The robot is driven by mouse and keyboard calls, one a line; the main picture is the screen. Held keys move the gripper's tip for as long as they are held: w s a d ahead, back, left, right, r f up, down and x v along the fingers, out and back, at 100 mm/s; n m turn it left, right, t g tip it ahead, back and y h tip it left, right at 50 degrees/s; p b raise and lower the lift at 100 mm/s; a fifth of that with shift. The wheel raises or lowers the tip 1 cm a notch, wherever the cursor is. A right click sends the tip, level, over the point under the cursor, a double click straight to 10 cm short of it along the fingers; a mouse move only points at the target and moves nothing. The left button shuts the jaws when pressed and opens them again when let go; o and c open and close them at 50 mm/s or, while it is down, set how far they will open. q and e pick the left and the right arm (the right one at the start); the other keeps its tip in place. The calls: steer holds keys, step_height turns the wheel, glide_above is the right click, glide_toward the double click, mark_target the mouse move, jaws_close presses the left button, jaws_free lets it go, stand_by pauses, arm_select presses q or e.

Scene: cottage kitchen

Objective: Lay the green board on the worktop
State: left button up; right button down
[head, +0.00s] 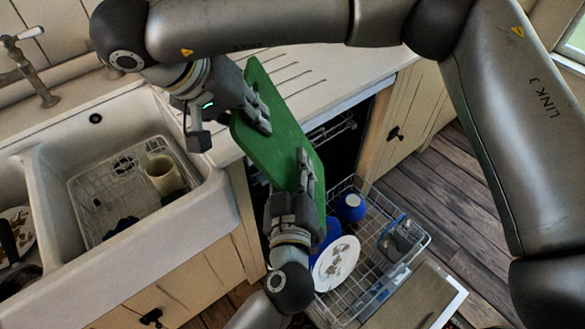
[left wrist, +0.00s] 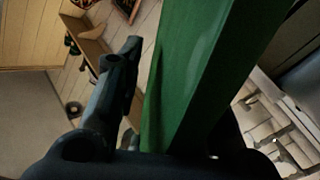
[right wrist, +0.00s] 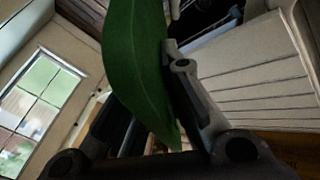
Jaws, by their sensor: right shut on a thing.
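The green board (head: 275,135) is held tilted in the air beside the front edge of the pale worktop (head: 345,62), above the open dishwasher. My right gripper (head: 257,110) is shut on the board's upper left part; the board also fills the middle of the right wrist view (right wrist: 138,70). My left gripper (head: 306,172) is at the board's lower edge, with one finger in front of its near face and the other hidden behind. In the left wrist view the board (left wrist: 200,70) stands between the fingers, with a gap to the visible finger.
A white sink (head: 200,215) with a wire rack and a beige cup (head: 163,174) lies at the left. Below the board, the pulled-out dishwasher rack (head: 405,255) holds a white plate (head: 337,262) and blue dishes. Grooves mark the worktop, which looks clear where visible.

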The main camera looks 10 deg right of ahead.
arm_select(q)
jaws_close()
arm_select(e)
steer(key=shift+r, duration=0.1)
arm_select(q)
steer(key=shift+r, duration=0.2)
arm_select(e)
steer(key=c, duration=2)
jaws_free()
steer(key=o, duration=0.5)
steer(key=shift+o, duration=0.2)
